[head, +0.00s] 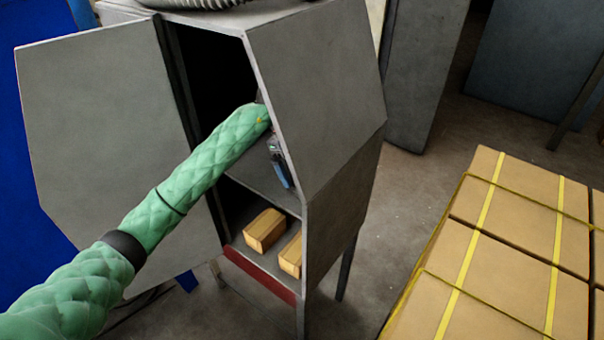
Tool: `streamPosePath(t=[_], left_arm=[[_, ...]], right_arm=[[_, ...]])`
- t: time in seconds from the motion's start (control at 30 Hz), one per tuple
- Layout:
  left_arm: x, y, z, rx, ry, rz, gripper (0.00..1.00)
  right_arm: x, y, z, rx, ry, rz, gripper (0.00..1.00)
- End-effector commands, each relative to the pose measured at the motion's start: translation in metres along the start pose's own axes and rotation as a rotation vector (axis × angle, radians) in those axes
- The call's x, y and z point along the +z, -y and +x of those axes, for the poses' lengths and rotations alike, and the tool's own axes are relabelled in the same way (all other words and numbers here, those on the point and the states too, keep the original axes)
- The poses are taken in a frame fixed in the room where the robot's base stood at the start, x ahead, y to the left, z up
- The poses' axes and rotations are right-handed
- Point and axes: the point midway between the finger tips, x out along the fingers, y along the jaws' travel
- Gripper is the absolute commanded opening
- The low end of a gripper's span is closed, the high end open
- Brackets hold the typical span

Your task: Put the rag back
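My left arm reaches from the lower left into the open grey cabinet (315,80). My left gripper (279,165) is at the cabinet's right side, above the middle shelf (252,183), and partly hidden by the side wall. A small dark and blue part shows at its end. I cannot tell whether the gripper is open or shut, or whether it holds anything. I cannot make out a rag. My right gripper is not in view.
The cabinet door (110,130) stands open to the left. Two tan blocks (264,230) (291,257) lie on the lower shelf. A ridged grey hose (195,3) lies on top. Strapped cardboard boxes (520,210) fill the lower right. Bare floor lies between them and the cabinet.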

Motion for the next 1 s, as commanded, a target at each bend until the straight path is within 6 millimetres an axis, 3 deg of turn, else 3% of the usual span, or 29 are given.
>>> streamPosePath(t=[0.2,0.4,0.6,1.0], left_arm=[[0.000,0.000,-0.045,-0.002,0.003,0.001,1.00],[0.000,0.000,-0.074,-0.002,0.002,0.000,1.00],[0.000,0.000,-0.088,-0.001,0.001,0.001,1.00],[0.000,0.000,-0.089,0.000,0.001,0.001,1.00]], right_arm=[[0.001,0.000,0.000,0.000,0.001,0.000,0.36],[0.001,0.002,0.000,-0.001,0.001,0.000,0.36],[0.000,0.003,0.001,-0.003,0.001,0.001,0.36],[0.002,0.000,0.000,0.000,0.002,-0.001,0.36]])
